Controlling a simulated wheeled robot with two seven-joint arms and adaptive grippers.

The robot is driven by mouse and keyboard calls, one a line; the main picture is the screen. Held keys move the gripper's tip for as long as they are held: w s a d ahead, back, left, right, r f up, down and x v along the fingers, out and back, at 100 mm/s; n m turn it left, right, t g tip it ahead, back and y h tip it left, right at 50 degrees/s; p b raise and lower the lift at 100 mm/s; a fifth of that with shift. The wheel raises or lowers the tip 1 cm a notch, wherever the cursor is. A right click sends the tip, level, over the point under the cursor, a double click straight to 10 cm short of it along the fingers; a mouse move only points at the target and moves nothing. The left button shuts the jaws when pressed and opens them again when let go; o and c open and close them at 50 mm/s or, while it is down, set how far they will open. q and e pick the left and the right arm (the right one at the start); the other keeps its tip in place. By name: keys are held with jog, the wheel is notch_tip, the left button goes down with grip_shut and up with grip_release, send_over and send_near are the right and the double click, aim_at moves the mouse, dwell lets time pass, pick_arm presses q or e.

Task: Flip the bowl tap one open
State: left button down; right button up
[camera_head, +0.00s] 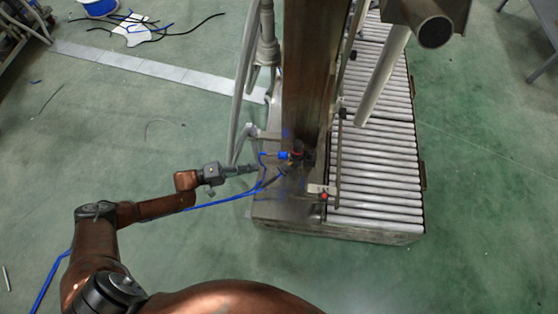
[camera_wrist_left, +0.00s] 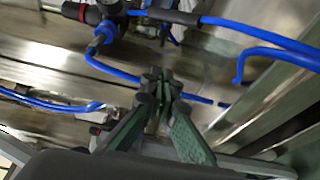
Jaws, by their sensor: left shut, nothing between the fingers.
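A small valve assembly with blue and red parts (camera_head: 291,155) sits low on the front of the metal machine column. In the left wrist view it shows at the top left as a black body with a red ring (camera_wrist_left: 72,11) and blue hose fittings. I cannot tell which part is bowl tap one or how its lever stands. My left gripper (camera_head: 256,168) reaches in from the left, its tips just short of the assembly. In the left wrist view its green-and-black fingers (camera_wrist_left: 160,82) are shut and empty, apart from the red-ringed part. My right gripper is not in view.
Blue hoses (camera_wrist_left: 270,42) run across the work area near my fingers. The metal column (camera_head: 308,75) rises behind the valve. A roller conveyor (camera_head: 378,190) stands to the right. Grey pipes (camera_head: 243,90) stand at the left. The green floor at the left is mostly open.

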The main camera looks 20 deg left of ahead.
pick_arm(q)
jog(key=b+x, duration=0.2)
jog(key=x, duration=0.7)
jog(key=shift+d+f+b, duration=0.1)
jog(key=shift+f+b, duration=0.05)
jog(key=shift+b, duration=0.2)
jog(key=shift+w+d, duration=0.3)
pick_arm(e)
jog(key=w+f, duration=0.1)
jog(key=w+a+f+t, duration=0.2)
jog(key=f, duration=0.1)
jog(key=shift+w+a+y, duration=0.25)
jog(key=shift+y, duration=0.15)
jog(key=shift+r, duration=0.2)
